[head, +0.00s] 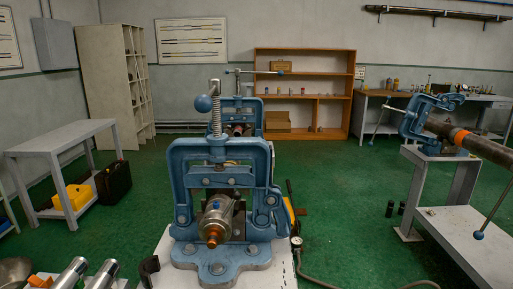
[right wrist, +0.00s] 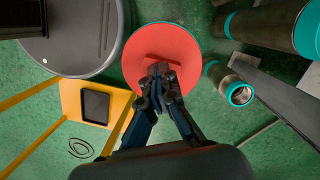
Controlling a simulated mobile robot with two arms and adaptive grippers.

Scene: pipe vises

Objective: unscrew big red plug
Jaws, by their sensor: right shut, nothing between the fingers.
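A big red plug (right wrist: 185,45), a round red disc with a raised rib across its middle, shows in the right wrist view at the top centre. My right gripper (right wrist: 160,72) is shut and empty in front of it, its fingertips over the rib and hiding part of it. I cannot tell whether the fingertips touch the rib. No red plug can be made out in the head view, and my left gripper does not show in either view.
In the head view a blue vise (head: 180,160) holds a metal fitting in the centre. Another blue vise (head: 425,117) holds a pipe at right. In the wrist view teal-ended pipes (right wrist: 240,94) lie right of the plug; a yellow frame (right wrist: 70,95) stands left.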

